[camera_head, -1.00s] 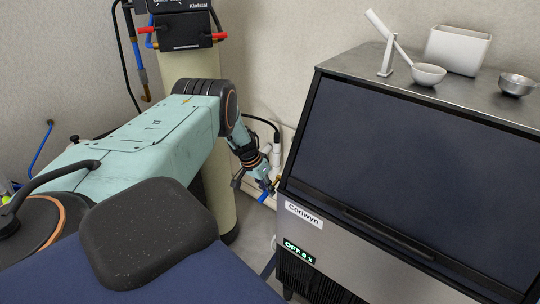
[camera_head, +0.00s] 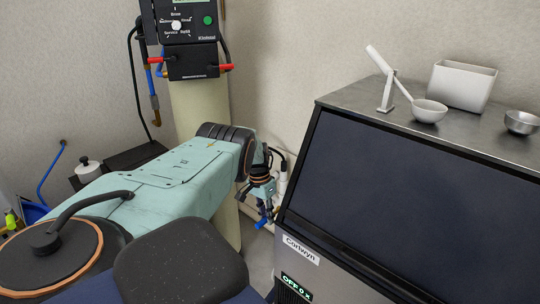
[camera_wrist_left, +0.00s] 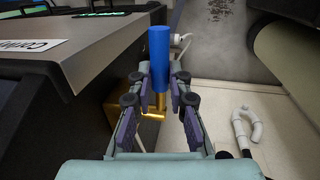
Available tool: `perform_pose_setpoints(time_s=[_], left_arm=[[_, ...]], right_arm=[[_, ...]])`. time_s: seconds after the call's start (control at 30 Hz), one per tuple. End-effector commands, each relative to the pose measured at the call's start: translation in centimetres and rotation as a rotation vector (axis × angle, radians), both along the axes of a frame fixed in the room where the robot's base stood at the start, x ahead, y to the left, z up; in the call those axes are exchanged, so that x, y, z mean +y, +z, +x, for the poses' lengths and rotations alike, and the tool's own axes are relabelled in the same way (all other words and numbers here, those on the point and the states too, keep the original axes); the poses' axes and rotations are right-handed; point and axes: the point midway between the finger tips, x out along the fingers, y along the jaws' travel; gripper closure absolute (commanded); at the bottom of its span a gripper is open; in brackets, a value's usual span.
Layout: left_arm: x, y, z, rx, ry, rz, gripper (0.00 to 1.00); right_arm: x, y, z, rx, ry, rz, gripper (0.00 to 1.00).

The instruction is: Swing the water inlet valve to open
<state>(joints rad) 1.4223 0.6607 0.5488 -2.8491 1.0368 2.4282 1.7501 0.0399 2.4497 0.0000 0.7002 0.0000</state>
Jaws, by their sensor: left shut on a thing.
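The water inlet valve has a blue handle (camera_wrist_left: 160,60) on a brass stem and body (camera_wrist_left: 150,115), close beside the ice maker (camera_wrist_left: 120,45). My left gripper (camera_wrist_left: 160,84) has its two fingers on either side of the handle's lower part and is shut on it. The handle's blue end sticks out past the fingertips. In the head view my left gripper (camera_head: 264,209) is small, at the left side of the ice maker (camera_head: 400,190), with the blue handle (camera_head: 263,224) at its tip. The brass body is hidden there. My right gripper is not in view.
White pipes (camera_wrist_left: 245,127) stand near the wall. A water filter unit (camera_head: 188,68) with red levers hangs on a beige column behind my arm. A scoop (camera_head: 429,110), a white bin (camera_head: 462,85) and a metal bowl (camera_head: 521,122) sit on the ice maker.

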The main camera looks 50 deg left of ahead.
Motion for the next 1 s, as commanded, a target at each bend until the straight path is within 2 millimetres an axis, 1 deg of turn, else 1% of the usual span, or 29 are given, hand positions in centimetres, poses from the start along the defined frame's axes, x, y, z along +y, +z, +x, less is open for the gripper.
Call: perform_pose_setpoints(time_s=[0.03, 0.47, 0.5, 0.7, 0.77, 1.0], left_arm=[[-0.11, 0.31, 0.32, -0.005, -0.001, 0.0, 1.0], [-0.08, 0.36, 0.14, -0.002, -0.001, 0.0, 1.0], [-0.09, 0.37, 0.16, -0.003, 0.0, 0.0, 0.81], [-0.17, 0.27, 0.15, 0.0, -0.001, -0.001, 0.65], [-0.18, 0.25, 0.16, 0.001, -0.001, -0.001, 0.59], [-0.21, 0.21, 0.23, 0.002, -0.001, -0.002, 0.59]], right_arm=[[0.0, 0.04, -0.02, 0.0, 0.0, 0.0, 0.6], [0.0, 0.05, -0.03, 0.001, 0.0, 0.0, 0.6], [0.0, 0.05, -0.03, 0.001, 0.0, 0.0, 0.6], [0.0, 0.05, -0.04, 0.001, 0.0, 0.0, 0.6], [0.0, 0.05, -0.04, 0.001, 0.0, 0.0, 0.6], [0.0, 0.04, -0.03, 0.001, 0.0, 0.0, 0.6]])
